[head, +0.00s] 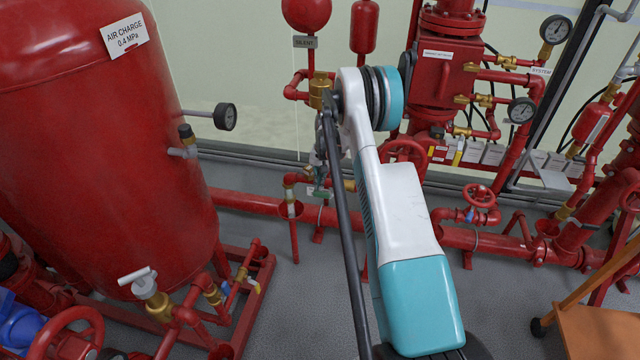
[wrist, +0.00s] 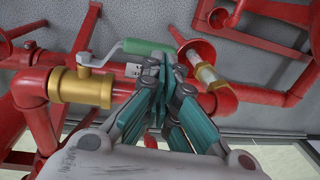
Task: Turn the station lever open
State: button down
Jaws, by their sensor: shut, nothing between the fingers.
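In the wrist view a lever with a green grip (wrist: 140,47) and a bare metal arm sits on a brass valve (wrist: 75,87) in a red pipe. The grip lies roughly along the pipe, and its right end meets the fingertips in the picture. My gripper (wrist: 168,64) is shut and empty, with its teal fingers beside that end. I cannot tell whether they touch it. In the head view my gripper (head: 322,165) is small and partly hidden behind my arm, above the low pipework. A bit of green (head: 321,193) shows just below it.
A red tank (head: 95,150) marked AIR CHARGE fills the left. A red valve body (head: 442,75) with gauges stands behind my arm. Brass fittings (wrist: 207,77) and a red funnel (wrist: 203,50) crowd the fingers' right side. Grey floor (head: 290,320) is open below the long pipe.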

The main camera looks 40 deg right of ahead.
notch_tip(320, 180, up, 13)
jog(key=p, duration=0.4)
jog(key=shift+f, duration=0.15)
